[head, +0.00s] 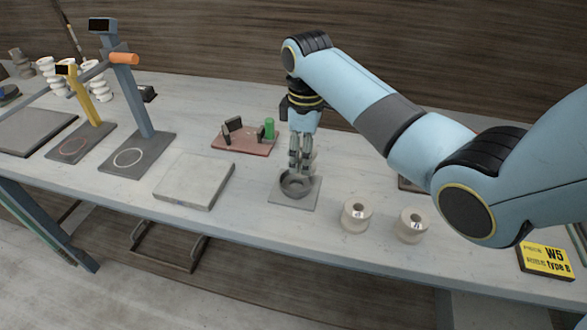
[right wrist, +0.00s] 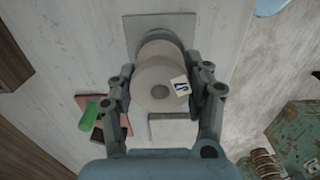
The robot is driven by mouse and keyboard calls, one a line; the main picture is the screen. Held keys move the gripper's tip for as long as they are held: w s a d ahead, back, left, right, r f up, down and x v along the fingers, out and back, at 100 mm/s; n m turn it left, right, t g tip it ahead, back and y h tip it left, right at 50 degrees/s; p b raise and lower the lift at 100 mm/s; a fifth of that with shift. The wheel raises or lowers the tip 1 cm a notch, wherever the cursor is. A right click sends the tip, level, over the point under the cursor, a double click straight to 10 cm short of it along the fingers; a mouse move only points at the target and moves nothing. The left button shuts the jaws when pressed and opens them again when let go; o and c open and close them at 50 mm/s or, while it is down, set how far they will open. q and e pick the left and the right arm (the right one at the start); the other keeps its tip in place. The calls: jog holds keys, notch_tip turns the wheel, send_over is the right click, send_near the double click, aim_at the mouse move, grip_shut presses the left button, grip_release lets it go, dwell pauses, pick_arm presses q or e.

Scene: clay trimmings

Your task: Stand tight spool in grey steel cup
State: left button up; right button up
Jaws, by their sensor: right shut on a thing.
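My right gripper (head: 302,168) points down over the grey steel cup (head: 294,187), which stands on a small grey plate. In the right wrist view, the fingers (right wrist: 166,92) are shut on a pale spool (right wrist: 153,76) with a centre hole and a small label on its face. The spool is in line with the cup (right wrist: 154,38), covering most of it. I cannot tell how far the spool is inside the cup. Two other pale, labelled spools, one on the left (head: 356,216) and one on the right (head: 411,226), stand on the table. My left gripper is out of view.
A pink board (head: 243,143) with dark blocks and a green cylinder (head: 269,128) lies behind the cup. A pale slab (head: 194,181) is to its left. Blue (head: 132,95) and yellow (head: 82,96) stands rise farther left. A yellow sign (head: 546,260) is at right.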

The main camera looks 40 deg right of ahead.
jog(key=shift+w+a+f, duration=0.5)
jog(key=shift+w, duration=0.1)
jog(key=shift+f, duration=0.4)
notch_tip(320, 180, down, 2)
jog(key=shift+f, duration=0.6)
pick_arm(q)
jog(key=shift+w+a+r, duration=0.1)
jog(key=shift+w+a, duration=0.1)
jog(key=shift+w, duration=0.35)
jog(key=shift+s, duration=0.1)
pick_arm(e)
jog(key=shift+f, duration=0.15)
jog(key=o, duration=1.4)
jog(key=shift+c, duration=0.2)
